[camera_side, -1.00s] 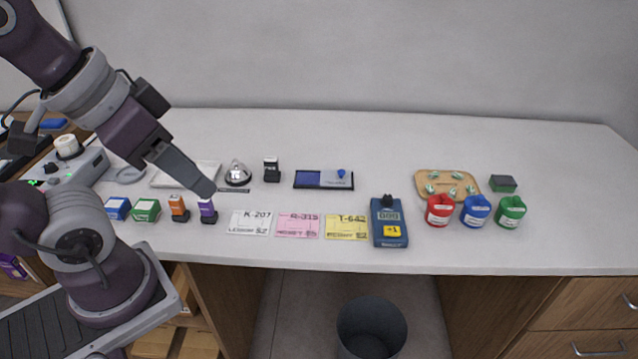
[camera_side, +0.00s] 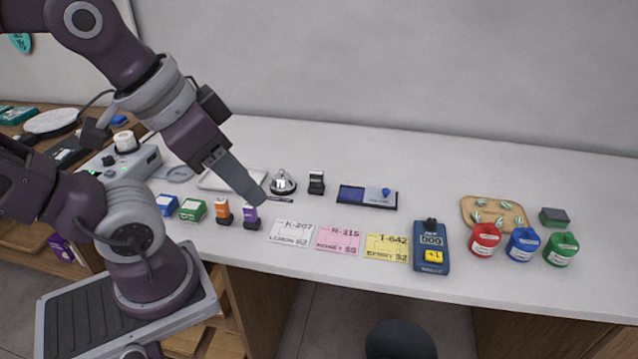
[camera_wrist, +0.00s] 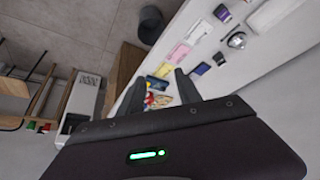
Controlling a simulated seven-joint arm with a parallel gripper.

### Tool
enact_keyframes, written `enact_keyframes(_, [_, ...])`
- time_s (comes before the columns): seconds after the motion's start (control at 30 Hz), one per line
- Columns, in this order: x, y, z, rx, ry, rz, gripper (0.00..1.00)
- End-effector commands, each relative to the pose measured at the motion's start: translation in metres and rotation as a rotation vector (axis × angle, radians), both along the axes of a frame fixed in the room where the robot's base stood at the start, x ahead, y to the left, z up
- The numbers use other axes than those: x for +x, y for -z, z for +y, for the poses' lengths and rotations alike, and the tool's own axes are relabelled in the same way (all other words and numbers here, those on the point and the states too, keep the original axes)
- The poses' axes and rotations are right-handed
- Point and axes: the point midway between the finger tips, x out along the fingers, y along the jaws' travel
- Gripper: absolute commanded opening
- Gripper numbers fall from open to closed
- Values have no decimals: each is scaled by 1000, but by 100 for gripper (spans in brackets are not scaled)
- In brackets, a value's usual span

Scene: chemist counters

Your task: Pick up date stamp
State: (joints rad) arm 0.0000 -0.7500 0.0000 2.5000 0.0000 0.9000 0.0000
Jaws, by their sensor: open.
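A small black stamp (camera_side: 316,182) with a pale label stands upright on the counter, right of the silver bell. An orange stamp (camera_side: 222,211) and a purple stamp (camera_side: 251,217) stand near the front edge. The labels are too small for me to tell which is the date stamp. My gripper (camera_side: 260,200) is open and empty, its tip appearing just above the purple stamp and left of the bell. In the wrist view my gripper (camera_wrist: 160,90) has its two fingers apart with nothing between them; the purple stamp (camera_wrist: 222,13) shows at the top.
The bell (camera_side: 282,182) and a blue ink pad (camera_side: 367,196) flank the black stamp. Price cards (camera_side: 338,240) and a blue counter device (camera_side: 431,246) lie along the front. Red, blue and green containers (camera_side: 485,239) stand right. The back strip of counter (camera_side: 420,155) is clear.

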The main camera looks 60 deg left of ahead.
Motion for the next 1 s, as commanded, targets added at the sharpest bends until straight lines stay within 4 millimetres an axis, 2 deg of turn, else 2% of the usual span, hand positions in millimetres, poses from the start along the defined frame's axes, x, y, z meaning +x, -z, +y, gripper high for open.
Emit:
enact_keyframes(0.37, [0, 0, 0, 0, 0, 0, 41])
enact_keyframes(0.4, [0, 0, 0, 0, 0, 0, 43])
enact_keyframes(0.5, [0, 0, 0, 0, 0, 0, 58])
enact_keyframes(0.8, [3, -1, 1, -1, -8, 5, 58])
enact_keyframes(0.87, [17, -6, 5, -7, -39, 28, 58])
enact_keyframes(0.97, [66, -15, 22, -31, -148, 101, 58])
enact_keyframes(1.0, [92, -15, 35, -44, -205, 136, 58])
